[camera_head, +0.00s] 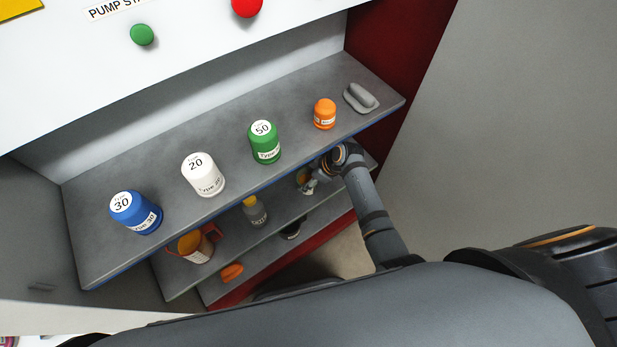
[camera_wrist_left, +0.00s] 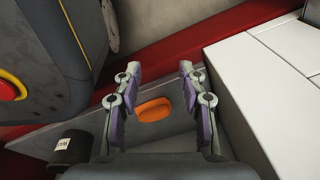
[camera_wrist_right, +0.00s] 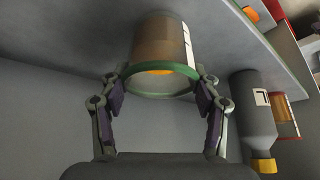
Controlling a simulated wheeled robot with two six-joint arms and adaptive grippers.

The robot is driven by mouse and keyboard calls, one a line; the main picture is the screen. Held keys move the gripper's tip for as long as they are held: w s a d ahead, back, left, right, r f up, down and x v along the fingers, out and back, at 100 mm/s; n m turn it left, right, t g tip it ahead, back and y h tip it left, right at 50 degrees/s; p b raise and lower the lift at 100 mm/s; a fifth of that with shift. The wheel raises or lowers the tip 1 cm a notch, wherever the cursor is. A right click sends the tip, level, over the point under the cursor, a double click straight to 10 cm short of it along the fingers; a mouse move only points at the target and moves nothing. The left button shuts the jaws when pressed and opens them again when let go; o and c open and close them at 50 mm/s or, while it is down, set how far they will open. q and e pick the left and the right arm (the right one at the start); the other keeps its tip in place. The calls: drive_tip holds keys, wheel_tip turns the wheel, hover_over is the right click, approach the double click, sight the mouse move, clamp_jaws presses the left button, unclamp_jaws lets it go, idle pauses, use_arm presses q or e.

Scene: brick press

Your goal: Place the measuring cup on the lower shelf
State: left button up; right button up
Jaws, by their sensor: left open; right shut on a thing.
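The measuring cup (camera_wrist_right: 160,50) is a clear cylinder with a green rim and brownish-orange contents. It shows upside down in the right wrist view, its base against the grey shelf surface (camera_wrist_right: 85,35); I cannot tell whether it bears its full weight there. My right gripper (camera_wrist_right: 160,88) is shut on it near the rim, a finger on each side. In the head view my right gripper (camera_head: 308,184) is at the right end of the shelf below the top one, the cup mostly hidden. My left gripper (camera_wrist_left: 160,78) is open and empty, above the bottom shelf.
The top shelf (camera_head: 100,200) holds blue, white, green and orange containers and a grey handled piece (camera_head: 361,98). Beside the cup stand a grey yellow-capped bottle (camera_wrist_right: 254,115) and a red-handled container (camera_head: 193,246). An orange piece (camera_wrist_left: 154,109) and a dark cylinder (camera_wrist_left: 72,149) sit lower.

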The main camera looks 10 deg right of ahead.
drive_tip(key=shift+f, duration=0.1)
drive_tip(key=o, duration=1.3)
drive_tip(key=shift+c, duration=0.2)
